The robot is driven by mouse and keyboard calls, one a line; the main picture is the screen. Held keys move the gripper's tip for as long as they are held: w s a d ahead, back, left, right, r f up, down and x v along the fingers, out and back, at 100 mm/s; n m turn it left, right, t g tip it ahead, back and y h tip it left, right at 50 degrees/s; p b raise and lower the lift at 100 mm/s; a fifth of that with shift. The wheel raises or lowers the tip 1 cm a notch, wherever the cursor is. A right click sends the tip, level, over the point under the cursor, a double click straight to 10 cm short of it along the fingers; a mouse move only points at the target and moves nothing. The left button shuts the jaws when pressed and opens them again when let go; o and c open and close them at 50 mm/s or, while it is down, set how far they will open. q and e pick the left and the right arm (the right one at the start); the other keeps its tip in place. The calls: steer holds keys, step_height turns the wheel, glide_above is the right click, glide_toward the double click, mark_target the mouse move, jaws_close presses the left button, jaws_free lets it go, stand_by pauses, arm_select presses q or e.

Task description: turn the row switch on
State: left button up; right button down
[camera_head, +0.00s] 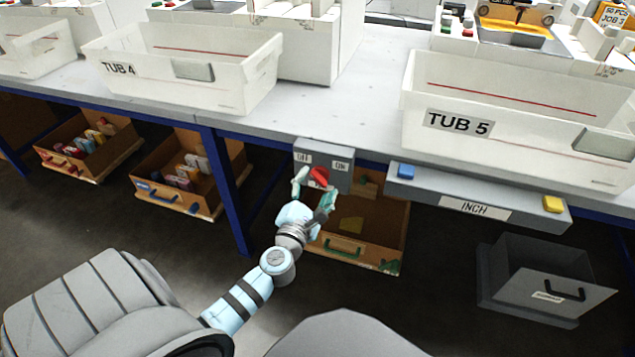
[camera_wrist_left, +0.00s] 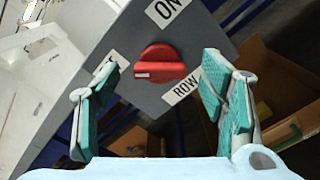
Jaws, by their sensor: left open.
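The row switch is a red rotary knob (camera_head: 319,176) on a grey box (camera_head: 338,154) fixed under the bench's front edge. The box carries the labels OFF at left and ON at right. In the left wrist view the red knob (camera_wrist_left: 160,64) shows large, with ON above it and ROW beside it; a label at its left is partly hidden by a finger. A pale mark on the knob points to the left in that view, towards the partly hidden label. My left gripper (camera_head: 315,192) is open, its teal-padded fingers on either side of the knob; contact cannot be told. My right gripper is not seen.
The bench (camera_head: 340,112) carries white tubs marked TUB 4 (camera_head: 150,84) and TUB 5 (camera_head: 500,140). A grey INCH bar (camera_head: 430,197) with blue and yellow buttons sits right of the switch box. A brown drawer (camera_head: 385,240) lies below, and a blue leg (camera_head: 232,200) stands left.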

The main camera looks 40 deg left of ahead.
arm_select(q)
steer(key=shift+x, duration=0.9)
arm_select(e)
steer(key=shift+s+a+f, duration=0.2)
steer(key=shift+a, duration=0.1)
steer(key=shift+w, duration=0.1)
arm_select(q)
steer(key=c, duration=1)
steer(key=shift+c, duration=0.8)
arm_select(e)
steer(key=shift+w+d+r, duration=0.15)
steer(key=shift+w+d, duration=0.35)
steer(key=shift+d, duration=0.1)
